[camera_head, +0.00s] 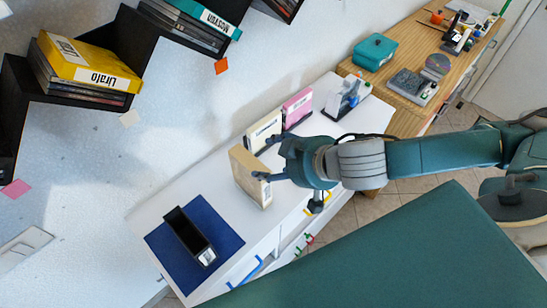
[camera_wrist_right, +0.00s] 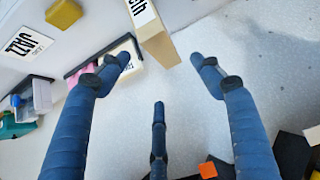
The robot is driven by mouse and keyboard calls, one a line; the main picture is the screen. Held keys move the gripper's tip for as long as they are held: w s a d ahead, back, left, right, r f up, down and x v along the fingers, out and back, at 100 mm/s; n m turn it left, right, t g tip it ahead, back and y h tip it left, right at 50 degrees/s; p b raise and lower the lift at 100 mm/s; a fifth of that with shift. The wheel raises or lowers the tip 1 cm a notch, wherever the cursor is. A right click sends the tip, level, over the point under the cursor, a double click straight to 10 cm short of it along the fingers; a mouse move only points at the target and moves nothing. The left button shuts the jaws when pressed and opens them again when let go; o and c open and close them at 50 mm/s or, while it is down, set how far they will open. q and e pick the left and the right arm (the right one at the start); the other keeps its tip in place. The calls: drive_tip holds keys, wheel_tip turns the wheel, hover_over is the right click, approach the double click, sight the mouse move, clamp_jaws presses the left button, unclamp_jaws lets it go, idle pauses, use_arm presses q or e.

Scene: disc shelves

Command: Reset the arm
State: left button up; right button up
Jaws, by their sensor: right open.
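My right gripper (camera_head: 266,158) reaches in from the right over the white cabinet, with its fingers spread beside a tan box (camera_head: 246,176). In the right wrist view the gripper (camera_wrist_right: 160,60) is open, with nothing between its fingertips. The tan box (camera_wrist_right: 157,38) shows there at the top, past the fingertips and apart from them. In the head view the fingers overlap the box's edge, so the gap is hard to judge. The box stands upright on the cabinet. My left gripper is not in view.
Black stepped wall shelves (camera_head: 137,45) hold cases and a yellow box (camera_head: 85,62). A wooden desk (camera_head: 408,68) lies beyond.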

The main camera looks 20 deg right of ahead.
drive_tip(key=shift+a, duration=0.1)
drive_tip(key=s+a+f+n+y, duration=0.1)
drive_tip(key=a, duration=0.8)
drive_tip(key=s+d+f+m+g+h, duration=0.3)
drive_tip(key=s+d+f+g+h, duration=0.15)
drive_tip(key=s+d+f, duration=0.8)
drive_tip(key=s+a+f+g+b, duration=0.15)
drive_tip(key=f+b, duration=0.25)
drive_tip(key=f, duration=1.4)
drive_tip(key=s+f+b, duration=0.3)
drive_tip(key=f+b, duration=0.1)
drive_tip(key=f, duration=1.3)
drive_tip(key=s+d+f+b, duration=0.1)
drive_tip(key=s+f+b, duration=0.1)
drive_tip(key=s+f, duration=0.6)
drive_tip(key=s+d+f+g+b, duration=0.1)
drive_tip(key=s+d+f+b, duration=0.1)
drive_tip(key=s+f, duration=0.7)
wheel_tip(320, 180, down, 4)
drive_tip(key=shift+r+b, duration=0.1)
drive_tip(key=shift+b, duration=0.4)
drive_tip(key=shift+d+y, duration=0.1)
drive_tip(key=shift+y, duration=0.15)
